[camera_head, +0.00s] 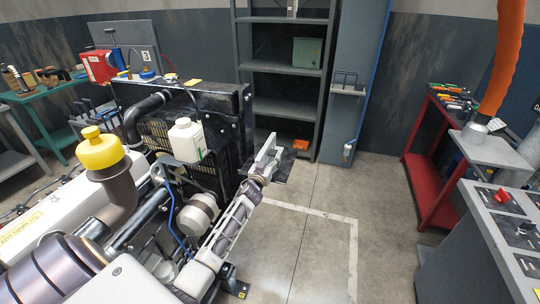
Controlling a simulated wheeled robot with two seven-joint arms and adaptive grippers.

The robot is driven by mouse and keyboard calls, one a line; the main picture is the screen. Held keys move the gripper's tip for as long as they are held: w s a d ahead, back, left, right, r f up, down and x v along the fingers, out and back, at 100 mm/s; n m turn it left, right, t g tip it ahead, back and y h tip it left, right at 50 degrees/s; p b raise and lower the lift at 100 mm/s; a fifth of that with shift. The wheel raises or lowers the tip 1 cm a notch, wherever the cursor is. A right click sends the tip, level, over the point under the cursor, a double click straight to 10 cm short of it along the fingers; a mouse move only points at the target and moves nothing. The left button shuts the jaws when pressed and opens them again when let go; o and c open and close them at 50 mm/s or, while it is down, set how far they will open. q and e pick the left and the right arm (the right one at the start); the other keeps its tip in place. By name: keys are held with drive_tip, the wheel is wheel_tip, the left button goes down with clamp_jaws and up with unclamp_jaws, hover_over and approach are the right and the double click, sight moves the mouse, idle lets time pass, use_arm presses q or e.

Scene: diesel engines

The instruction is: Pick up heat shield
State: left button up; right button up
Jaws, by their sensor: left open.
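My left gripper (267,154) is open at the end of my left arm, just right of the diesel engine's radiator end. Its pale fingers point up and away from me, and I see nothing between them. A dark flat plate (284,168) shows right beside and behind the fingers. I cannot tell whether it is the heat shield or whether the gripper touches it. No other part is clearly a heat shield. The engine (36,218) fills the left side, with a yellow-capped filler (100,150) and a white bottle (186,139). My right gripper is not in view.
A dark shelf rack (287,19) stands at the back, with a green box (307,52) and an orange item (301,144). A red bench (432,178) and grey control console (490,228) stand at right. The floor (312,230) between engine and console is clear.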

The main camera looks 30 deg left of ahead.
use_arm(q)
drive_tip(key=shift+c, duration=0.4)
clamp_jaws()
drive_tip(key=shift+r, duration=0.15)
wheel_tip(320, 180, up, 10)
drive_tip(key=p, duration=0.1)
idle(0.7)
idle(0.7)
